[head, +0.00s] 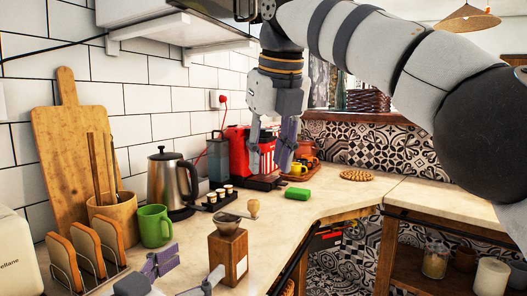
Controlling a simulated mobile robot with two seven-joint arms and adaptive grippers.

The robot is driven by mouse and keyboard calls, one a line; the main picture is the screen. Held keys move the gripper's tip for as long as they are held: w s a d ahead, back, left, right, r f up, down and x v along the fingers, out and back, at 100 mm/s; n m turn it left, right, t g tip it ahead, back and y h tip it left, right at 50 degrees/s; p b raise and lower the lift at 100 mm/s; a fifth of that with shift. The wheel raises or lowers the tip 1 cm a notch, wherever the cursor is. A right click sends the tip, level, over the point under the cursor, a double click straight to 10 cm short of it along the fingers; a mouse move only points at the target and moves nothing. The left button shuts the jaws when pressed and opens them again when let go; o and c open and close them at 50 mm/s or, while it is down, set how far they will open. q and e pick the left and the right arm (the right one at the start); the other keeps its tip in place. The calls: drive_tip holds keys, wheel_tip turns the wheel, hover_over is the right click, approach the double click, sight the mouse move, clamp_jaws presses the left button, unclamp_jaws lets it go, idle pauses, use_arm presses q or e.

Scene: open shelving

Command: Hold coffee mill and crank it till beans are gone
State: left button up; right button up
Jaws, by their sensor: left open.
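The coffee mill (228,258) is a wooden box with a metal hopper on top. It stands upright near the front edge of the counter. Its crank ends in a pale wooden knob (253,208) to the upper right of the hopper. Beans cannot be made out in the hopper. My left gripper (187,274) is low at the front, left of the mill; its fingers are spread and empty. My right gripper (270,153) hangs above the counter, higher and further right than the mill. Its fingers are apart with nothing between them.
A green mug (154,226), a wooden utensil pot (115,217) and a toast rack (77,272) stand left of the mill. A kettle (172,181), small cups and a red coffee machine (239,152) stand behind. A green sponge (297,194) lies right. Counter around the mill is mostly clear.

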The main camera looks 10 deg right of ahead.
sight(230, 235)
use_arm(q)
drive_tip(key=shift+w+d, duration=0.15)
drive_tip(key=shift+w, duration=0.15)
drive_tip(key=x, duration=1.1)
drive_tip(key=shift+w+d, duration=0.15)
drive_tip(key=shift+w, duration=0.05)
drive_tip(key=c, duration=1.6)
use_arm(e)
drive_tip(key=shift+s+a+r+y, duration=0.4)
drive_tip(key=shift+a+r, duration=0.15)
drive_tip(key=shift+a, duration=0.05)
use_arm(q)
drive_tip(key=shift+c, duration=0.2)
use_arm(e)
drive_tip(key=shift+o, duration=0.3)
